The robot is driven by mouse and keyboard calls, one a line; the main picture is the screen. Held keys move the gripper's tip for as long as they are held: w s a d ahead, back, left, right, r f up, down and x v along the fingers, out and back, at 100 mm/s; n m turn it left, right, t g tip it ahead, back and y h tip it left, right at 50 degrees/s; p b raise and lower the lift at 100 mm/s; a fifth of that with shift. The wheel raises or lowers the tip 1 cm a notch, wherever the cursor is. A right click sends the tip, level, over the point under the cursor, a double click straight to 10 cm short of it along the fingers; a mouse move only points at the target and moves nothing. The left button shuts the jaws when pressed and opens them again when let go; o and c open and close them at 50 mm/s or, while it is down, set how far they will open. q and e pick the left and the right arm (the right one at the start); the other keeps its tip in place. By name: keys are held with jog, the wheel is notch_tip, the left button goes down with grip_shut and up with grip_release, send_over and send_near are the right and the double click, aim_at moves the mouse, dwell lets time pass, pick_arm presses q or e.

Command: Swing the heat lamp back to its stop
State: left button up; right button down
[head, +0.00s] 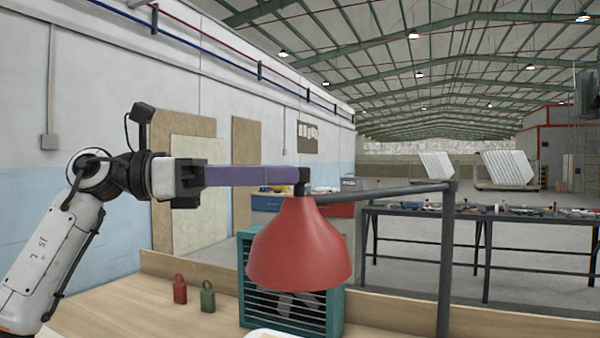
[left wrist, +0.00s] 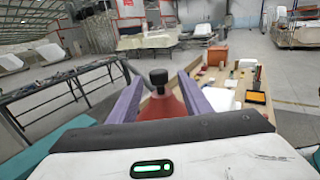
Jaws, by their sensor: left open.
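The heat lamp has a red bell-shaped shade (head: 298,245) hanging from a grey arm (head: 385,191) on an upright grey post (head: 446,260). A black knob (head: 304,178) sits on top of the shade; it also shows in the left wrist view (left wrist: 159,78). My left gripper (head: 298,175) reaches in from the left with long purple fingers at the knob's height. In the left wrist view the fingers (left wrist: 158,95) stand open, one on each side of the knob, with gaps visible. The red shade (left wrist: 163,104) shows below the knob. My right gripper is not in view.
A teal-framed fan (head: 292,306) stands behind the shade on the wooden bench (head: 150,310). A red padlock-shaped piece (head: 180,290) and a green one (head: 208,297) stand to its left. A long table (head: 480,214) with small items is beyond the post.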

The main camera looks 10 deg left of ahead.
aim_at(300, 185)
pick_arm(q)
jog(key=shift+x, duration=2)
grip_shut()
